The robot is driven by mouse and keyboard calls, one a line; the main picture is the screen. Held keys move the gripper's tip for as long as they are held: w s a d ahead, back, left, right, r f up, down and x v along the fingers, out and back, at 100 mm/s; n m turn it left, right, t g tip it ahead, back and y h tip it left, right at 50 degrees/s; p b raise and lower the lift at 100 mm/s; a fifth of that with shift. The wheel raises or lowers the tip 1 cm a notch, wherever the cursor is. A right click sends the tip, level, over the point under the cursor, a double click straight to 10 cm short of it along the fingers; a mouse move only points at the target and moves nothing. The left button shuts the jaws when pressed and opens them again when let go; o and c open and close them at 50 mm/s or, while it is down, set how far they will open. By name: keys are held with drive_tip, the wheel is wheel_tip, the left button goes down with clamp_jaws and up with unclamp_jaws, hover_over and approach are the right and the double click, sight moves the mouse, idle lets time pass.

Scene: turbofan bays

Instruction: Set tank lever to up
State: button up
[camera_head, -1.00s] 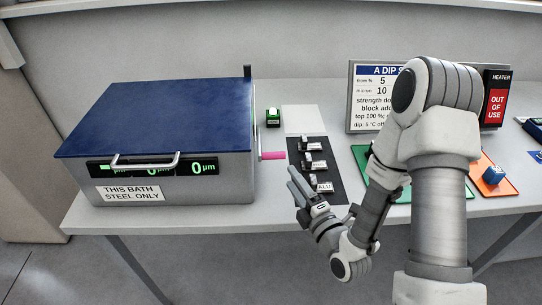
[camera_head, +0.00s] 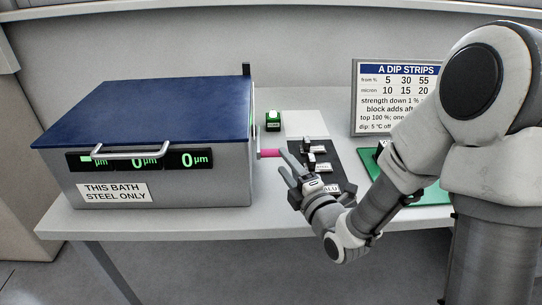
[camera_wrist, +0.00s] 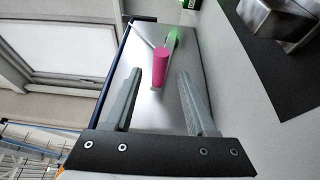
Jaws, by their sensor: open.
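The tank (camera_head: 150,140) is a grey box with a blue lid, marked "THIS BATH STEEL ONLY". Its lever ends in a pink handle (camera_head: 270,153) that sticks out from the tank's right side. In the wrist view the pink handle (camera_wrist: 161,68) shows ahead, between and beyond the fingertips, in front of the tank's metal side (camera_wrist: 143,88). My gripper (camera_head: 285,166) is open and empty, just in front of and below the handle in the head view. It appears apart from the handle. The fingers also show in the wrist view (camera_wrist: 160,85).
A black mat (camera_head: 328,178) with several small labelled metal blocks lies right of the tank, close to my gripper. A green item (camera_head: 273,121) stands behind the handle. A sign (camera_head: 383,90) and a green mat (camera_head: 430,193) are further right.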

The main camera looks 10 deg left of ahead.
drive_tip(key=x, duration=0.8)
drive_tip(key=shift+w+a, duration=0.1)
drive_tip(key=shift+w, duration=0.05)
clamp_jaws()
idle(1.1)
